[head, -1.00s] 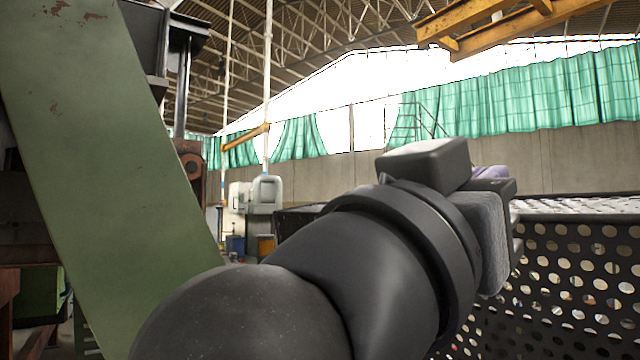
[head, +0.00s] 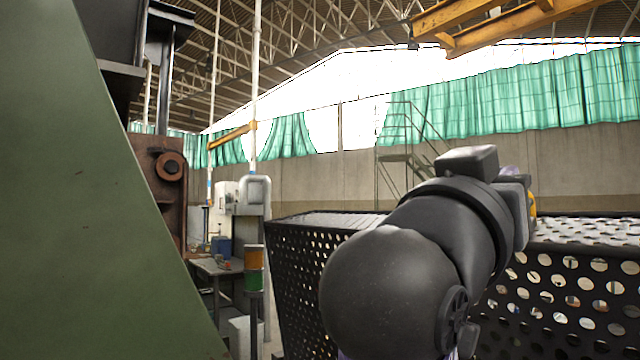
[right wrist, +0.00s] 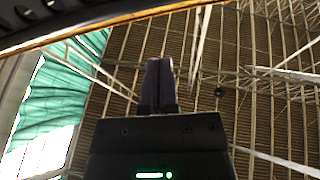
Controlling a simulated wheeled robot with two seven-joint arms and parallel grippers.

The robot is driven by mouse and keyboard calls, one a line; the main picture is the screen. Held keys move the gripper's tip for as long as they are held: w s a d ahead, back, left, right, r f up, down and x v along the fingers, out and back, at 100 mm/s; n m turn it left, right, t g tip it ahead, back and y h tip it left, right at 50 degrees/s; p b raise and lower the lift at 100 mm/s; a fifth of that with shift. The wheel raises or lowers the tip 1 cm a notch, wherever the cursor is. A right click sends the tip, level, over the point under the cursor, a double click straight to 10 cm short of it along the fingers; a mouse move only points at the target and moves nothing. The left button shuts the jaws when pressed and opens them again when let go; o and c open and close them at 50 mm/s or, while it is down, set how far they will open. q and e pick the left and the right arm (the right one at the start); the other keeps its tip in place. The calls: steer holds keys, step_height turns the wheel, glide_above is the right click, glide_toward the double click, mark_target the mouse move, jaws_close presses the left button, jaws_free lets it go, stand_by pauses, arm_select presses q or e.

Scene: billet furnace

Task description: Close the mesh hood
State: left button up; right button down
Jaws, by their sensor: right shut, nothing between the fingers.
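The mesh hood (head: 585,288) is a black panelled box with round holes, on the right side of the head view. Another perforated side (head: 300,280) shows left of my right arm, and its top looks level there. My right arm crosses in front of it and hides the middle. My right gripper (right wrist: 158,70) is shut and empty, with its two purple fingers together in the right wrist view. In the head view its fingers are mostly hidden behind my wrist, above the hood's top edge; I cannot tell if they touch it. My left gripper is out of view.
A large green slanted panel (head: 95,230) fills the left of the head view. A dark bar with an orange line (right wrist: 110,18) crosses the top left of the wrist view; I cannot tell what it belongs to. A workbench (head: 222,268) stands behind, beyond a narrow gap.

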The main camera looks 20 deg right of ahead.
steer(key=d, duration=0.1)
steer(key=w+d, duration=0.1)
steer(key=d, duration=0.1)
steer(key=shift+w+d+f, duration=0.3)
steer(key=shift+w+d, duration=0.05)
steer(key=shift+d, duration=0.05)
steer(key=shift+w+d+f, duration=0.15)
steer(key=shift+w+d, duration=0.05)
steer(key=shift+d, duration=0.05)
steer(key=shift+d+f, duration=0.1)
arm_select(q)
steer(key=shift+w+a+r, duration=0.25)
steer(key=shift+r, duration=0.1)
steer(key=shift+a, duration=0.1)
